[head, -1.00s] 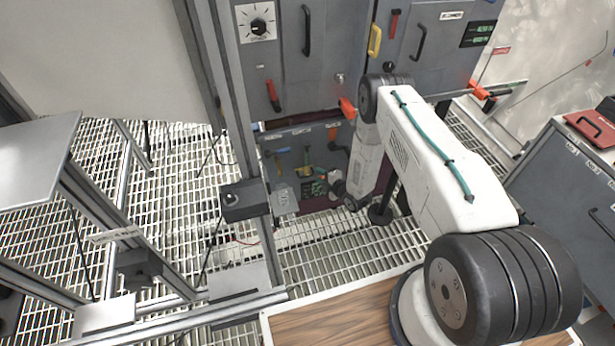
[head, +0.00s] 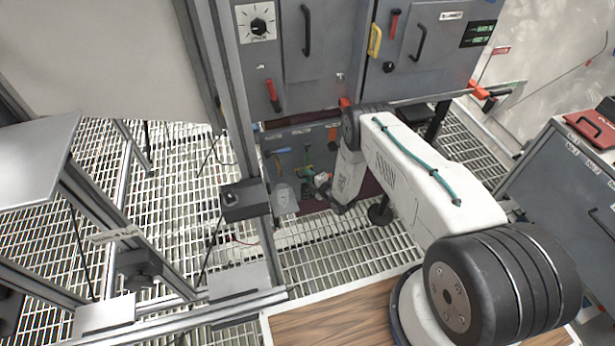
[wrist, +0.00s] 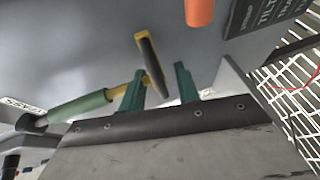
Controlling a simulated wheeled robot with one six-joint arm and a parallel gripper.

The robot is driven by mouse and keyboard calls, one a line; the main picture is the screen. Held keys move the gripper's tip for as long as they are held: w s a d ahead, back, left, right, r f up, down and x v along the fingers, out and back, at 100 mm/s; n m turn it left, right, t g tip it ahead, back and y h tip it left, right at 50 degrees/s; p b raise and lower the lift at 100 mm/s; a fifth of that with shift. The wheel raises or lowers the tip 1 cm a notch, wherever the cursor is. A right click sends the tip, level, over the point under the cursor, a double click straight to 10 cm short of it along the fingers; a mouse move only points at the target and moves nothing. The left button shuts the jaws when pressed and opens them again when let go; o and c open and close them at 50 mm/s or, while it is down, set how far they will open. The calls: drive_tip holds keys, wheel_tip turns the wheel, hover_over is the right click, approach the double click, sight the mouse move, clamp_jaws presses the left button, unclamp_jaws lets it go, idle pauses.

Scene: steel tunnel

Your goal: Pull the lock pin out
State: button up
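In the wrist view my gripper (wrist: 160,80) shows two green fingers standing apart, with nothing clamped between them. A T-shaped piece with a yellow-and-black crossbar (wrist: 150,62) is just past the fingertips, its lower end seen between them. Its yellow shaft runs left, behind the left finger, to a green sleeve (wrist: 80,108). This may be the lock pin; I cannot tell for certain. In the head view a yellow-and-green piece (head: 306,158) shows on the low grey panel (head: 285,150). My gripper there is small and partly hidden by my arm.
An orange rod (wrist: 200,10) and a dark label plate (wrist: 265,15) are near the fingers at the top. Grey cabinets (head: 335,50) with handles stand above the low panel. A metal frame post (head: 235,90) with a dark box (head: 244,199) is to the left. Floor grating (head: 340,245) is open below.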

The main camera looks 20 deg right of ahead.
clamp_jaws()
drive_tip(key=shift+f, duration=1.7)
drive_tip(key=shift+s, duration=0.1)
unclamp_jaws()
drive_tip(key=v, duration=0.7)
drive_tip(key=shift+s+d, duration=0.15)
drive_tip(key=shift+s, duration=0.1)
